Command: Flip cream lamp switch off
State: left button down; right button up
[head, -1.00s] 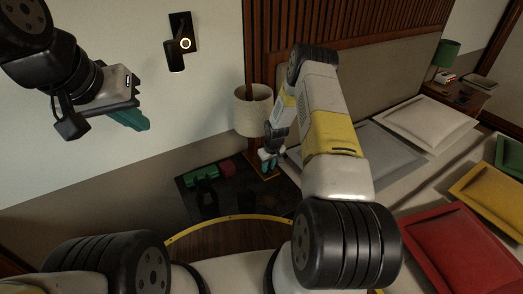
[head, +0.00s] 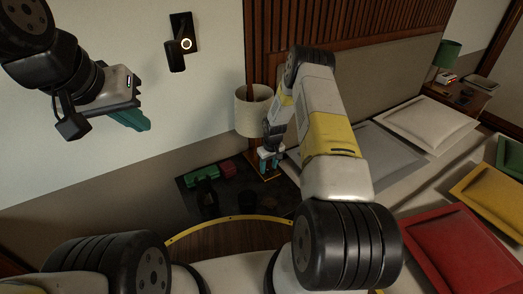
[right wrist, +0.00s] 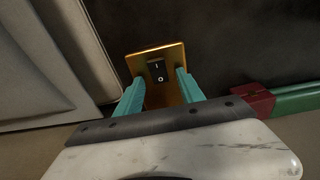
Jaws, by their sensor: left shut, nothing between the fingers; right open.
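The cream lamp (head: 252,110) stands at the back of the dark bedside table, its shade partly behind my right arm. Its gold base plate (right wrist: 174,55) shows in the right wrist view. A black rocker switch (right wrist: 158,72), marked I and O, sits on the plate. My right gripper (head: 270,164) is over the base with its teal fingers apart. In the right wrist view its fingertips (right wrist: 161,78) lie either side of the switch; I cannot tell whether they touch the plate. My left gripper (head: 130,119) is shut and empty, raised at the upper left.
Green and red items (head: 203,174) lie on the bedside table (head: 236,200) left of the lamp base. The bed with pillows (head: 428,122) is to the right. A green lamp (head: 447,53) stands on the far bedside table. A black wall fixture (head: 181,32) is above left.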

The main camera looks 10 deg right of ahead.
notch_tip(320, 180, up, 7)
jog(key=shift+s+d+r, duration=0.15)
jog(key=shift+s+r, duration=0.05)
jog(key=shift+s, duration=0.25)
notch_tip(320, 180, up, 16)
jog(key=t, duration=0.1)
send_over(270, 172)
jog(key=s+a+r+m+t, duration=0.1)
jog(key=s+r, duration=0.4)
jog(key=r, duration=0.3)
jog(key=s+r+m, duration=0.1)
jog(key=s+r, duration=0.3)
jog(key=r, duration=0.5)
jog(key=s+a+r+t, duration=0.1)
jog(key=s+r, duration=0.2)
jog(key=s, duration=0.5)
jog(key=s+a+r+m+y, duration=0.1)
jog(key=s+r, duration=0.3)
jog(key=s, duration=0.4)
jog(key=s+a+r+t, duration=0.1)
jog(key=s+r, duration=0.3)
jog(key=s, duration=0.5)
jog(key=shift+a+r+t+y, duration=0.2)
jog(key=shift+a+t+y, duration=0.1)
